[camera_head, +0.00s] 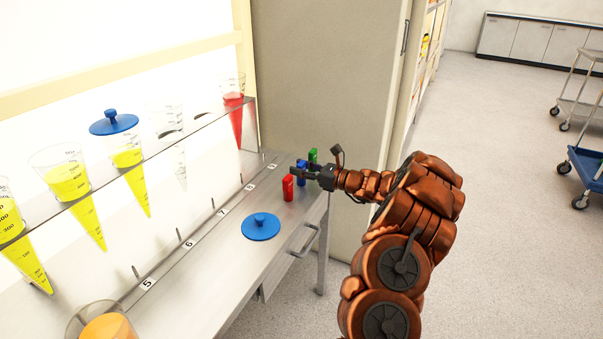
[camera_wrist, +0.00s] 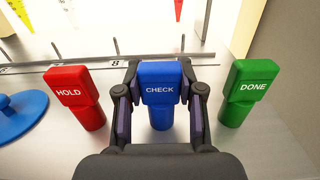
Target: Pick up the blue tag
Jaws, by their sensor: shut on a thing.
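The blue tag (camera_wrist: 160,92) reads "CHECK" and stands upright on the metal bench, between a red tag and a green tag. My gripper (camera_wrist: 160,115) has a finger on each side of the blue tag and is shut on it. In the head view my gripper (camera_head: 300,172) reaches in from the right, and the blue tag (camera_head: 301,178) is partly hidden behind it. The tag's base appears to be at the bench surface; I cannot tell whether it is lifted.
The red "HOLD" tag (camera_wrist: 76,97) stands close on the left, and the green "DONE" tag (camera_wrist: 243,92) close on the right. A blue lid (camera_head: 261,226) lies on the bench (camera_head: 215,285). Cones of yellow and red juice (camera_head: 236,118) hang in the rack behind.

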